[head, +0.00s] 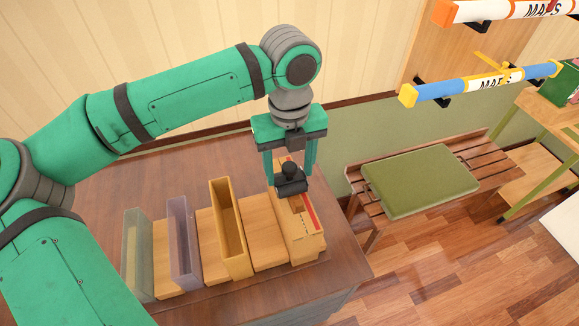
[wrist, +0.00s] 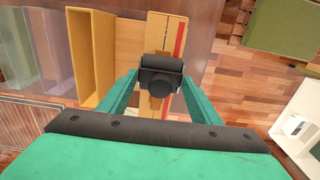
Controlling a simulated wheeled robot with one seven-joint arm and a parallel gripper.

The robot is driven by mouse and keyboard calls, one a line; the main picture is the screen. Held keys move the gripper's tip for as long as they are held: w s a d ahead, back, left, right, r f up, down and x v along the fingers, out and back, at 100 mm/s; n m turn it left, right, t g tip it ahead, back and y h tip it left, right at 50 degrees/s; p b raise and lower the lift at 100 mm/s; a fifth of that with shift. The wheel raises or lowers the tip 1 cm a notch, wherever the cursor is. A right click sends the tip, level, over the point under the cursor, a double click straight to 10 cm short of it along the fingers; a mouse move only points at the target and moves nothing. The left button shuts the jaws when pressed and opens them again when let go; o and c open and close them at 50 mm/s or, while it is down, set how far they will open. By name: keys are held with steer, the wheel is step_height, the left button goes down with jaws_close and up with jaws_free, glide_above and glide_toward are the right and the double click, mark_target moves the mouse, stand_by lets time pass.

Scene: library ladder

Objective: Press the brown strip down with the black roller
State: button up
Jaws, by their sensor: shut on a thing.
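My gripper (head: 290,178) is shut on the black roller (head: 291,183), with one green finger at each side of it. In the wrist view the roller (wrist: 161,75) sits between the two fingertips. It is over the light wooden block (head: 297,250) at the right end of the row on the table. A narrow brown strip (head: 297,203) shows on top of this block, just below the roller and beside a red strip (head: 310,212). The roller hides part of the block's top, and I cannot tell whether it touches the brown strip.
Left of the block stand a yellow upright holder (head: 228,230), a purple one (head: 183,245) and a grey-green one (head: 137,255), with wooden pieces between. The dark table (head: 345,262) ends just right of the block. A bench with a green cushion (head: 420,180) stands beyond.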

steer(key=shift+r, duration=3.5)
